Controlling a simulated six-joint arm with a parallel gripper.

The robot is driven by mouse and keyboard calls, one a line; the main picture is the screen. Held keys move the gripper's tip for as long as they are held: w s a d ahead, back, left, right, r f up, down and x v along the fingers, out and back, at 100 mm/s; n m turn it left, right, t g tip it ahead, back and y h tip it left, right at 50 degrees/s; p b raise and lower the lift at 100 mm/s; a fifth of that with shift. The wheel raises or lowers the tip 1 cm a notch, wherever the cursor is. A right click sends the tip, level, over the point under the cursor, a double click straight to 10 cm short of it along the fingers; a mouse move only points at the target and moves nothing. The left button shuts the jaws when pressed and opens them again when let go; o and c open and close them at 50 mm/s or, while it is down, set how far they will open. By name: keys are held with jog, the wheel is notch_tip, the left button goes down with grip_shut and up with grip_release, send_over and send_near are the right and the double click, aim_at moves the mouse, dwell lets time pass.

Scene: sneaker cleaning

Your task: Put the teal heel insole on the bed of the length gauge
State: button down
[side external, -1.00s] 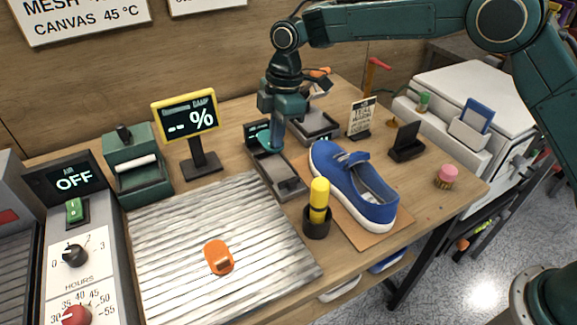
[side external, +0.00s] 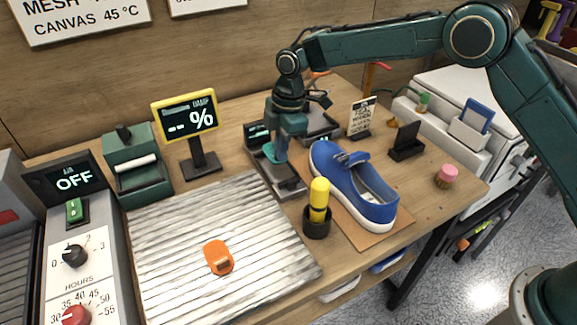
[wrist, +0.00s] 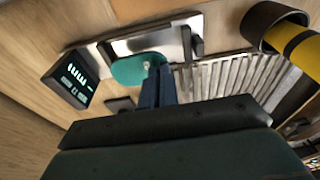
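The teal heel insole (side external: 268,152) is at the fingertips of my gripper (side external: 277,159), over the length gauge (side external: 291,187). In the wrist view the insole (wrist: 134,70) is a flat rounded teal piece, and the fingers (wrist: 156,72) are together on its right edge. The gauge's metal bed (wrist: 170,46) lies beneath it, with the upright jaw (wrist: 191,47) to the right and the lit display (wrist: 70,80) to the left. I cannot tell whether the insole touches the bed. My gripper hides part of the gauge in the side view.
A blue sneaker (side external: 350,185) on a brown mat and a black cup (side external: 316,222) with a yellow-and-black tool stand close right of the gauge. A humidity display (side external: 187,115) stands left. A ridged metal plate (side external: 170,220) with an orange item (side external: 218,258) lies in front.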

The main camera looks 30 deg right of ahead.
jog(key=shift+f, duration=2)
jog(key=shift+f, duration=0.1)
jog(key=c, duration=1.7)
grip_release()
jog(key=shift+d+r, duration=0.3)
jog(key=shift+r, duration=1.75)
jog(key=shift+d+r, duration=0.3)
jog(key=shift+r, duration=1.7)
jog(key=shift+d+r, duration=0.3)
jog(key=shift+r, duration=1.75)
